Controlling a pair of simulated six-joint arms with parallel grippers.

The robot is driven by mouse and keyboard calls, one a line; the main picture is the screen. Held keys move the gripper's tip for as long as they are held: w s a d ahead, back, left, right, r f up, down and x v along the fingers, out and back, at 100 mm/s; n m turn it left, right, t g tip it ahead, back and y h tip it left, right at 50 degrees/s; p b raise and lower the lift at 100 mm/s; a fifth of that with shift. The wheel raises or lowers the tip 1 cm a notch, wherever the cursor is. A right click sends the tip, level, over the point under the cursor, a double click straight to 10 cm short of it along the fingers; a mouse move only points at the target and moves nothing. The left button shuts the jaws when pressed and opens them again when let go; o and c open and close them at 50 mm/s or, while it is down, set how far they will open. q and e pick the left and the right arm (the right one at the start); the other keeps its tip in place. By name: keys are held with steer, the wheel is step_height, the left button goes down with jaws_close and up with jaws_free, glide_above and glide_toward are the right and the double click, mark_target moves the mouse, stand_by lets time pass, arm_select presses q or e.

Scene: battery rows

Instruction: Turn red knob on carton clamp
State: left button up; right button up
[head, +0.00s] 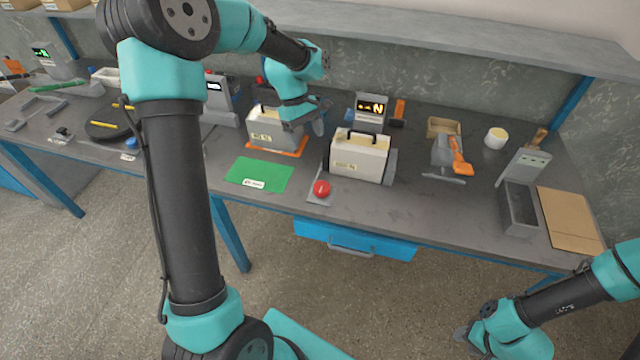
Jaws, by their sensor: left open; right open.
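A red knob (321,188) sits at the front left of a cream carton (358,158) with a black handle, on a grey clamp plate (317,199) near the table's front edge. A grey clamp part (391,165) shows at the carton's right side. My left gripper (312,122) is open over the table, above and behind the knob, close to a second cream carton (268,131) on an orange base. It does not touch the red knob. My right gripper (464,334) is low at the bottom right, in front of the table and far from the knob; its fingers are small in view.
A green mat (259,174) lies left of the knob. A display box (370,111) stands behind the carton. An orange-handled tool (460,158), a grey bin (519,207) and a brown board (570,218) are at the right. My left arm hides part of the table.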

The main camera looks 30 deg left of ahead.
mark_target(321, 186)
arm_select(q)
steer(key=x, duration=1.6)
steer(key=shift+s+d+f, duration=0.1)
steer(key=shift+d+f, duration=0.05)
steer(key=shift+f, duration=0.1)
steer(key=c, duration=0.9)
